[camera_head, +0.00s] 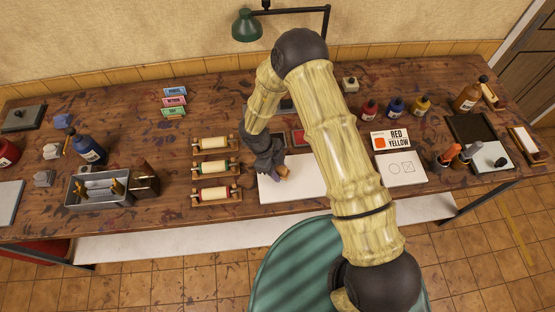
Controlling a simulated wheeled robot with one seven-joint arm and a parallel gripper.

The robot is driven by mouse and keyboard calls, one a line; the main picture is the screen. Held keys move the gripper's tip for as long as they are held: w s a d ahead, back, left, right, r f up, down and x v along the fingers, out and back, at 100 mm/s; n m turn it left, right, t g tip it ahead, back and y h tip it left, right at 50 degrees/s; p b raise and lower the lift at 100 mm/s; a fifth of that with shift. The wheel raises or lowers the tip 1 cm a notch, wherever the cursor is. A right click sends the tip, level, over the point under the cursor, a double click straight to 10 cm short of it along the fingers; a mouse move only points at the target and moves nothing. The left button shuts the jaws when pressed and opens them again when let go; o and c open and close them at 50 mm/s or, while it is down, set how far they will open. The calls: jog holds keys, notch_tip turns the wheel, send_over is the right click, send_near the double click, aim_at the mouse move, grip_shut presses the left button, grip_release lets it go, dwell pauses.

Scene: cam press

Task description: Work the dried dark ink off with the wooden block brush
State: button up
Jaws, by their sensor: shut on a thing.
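My gripper (274,164) is over the upper left part of a white slab (307,191) near the front edge of the workbench. It is shut on a small brown wooden piece (285,173), which looks like the wooden block brush. Most of the brush is hidden by the gripper, and I cannot tell whether it touches the slab. I see no clear dark ink on the bare part of the slab. My arm hides part of the area to its right.
Several rollers on wooden stands (216,194) are left of the slab. Farther left is a grey metal box (100,191). A RED YELLOW card (391,140) and ink bottles (395,106) are to the right. A green lamp (246,26) hangs at the back.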

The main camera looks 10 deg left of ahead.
jog(key=shift+w+d+r+p, duration=0.1)
jog(key=shift+r+p, duration=2.05)
jog(key=shift+r, duration=0.6)
jog(key=shift+s, duration=0.25)
jog(key=shift+w, duration=0.15)
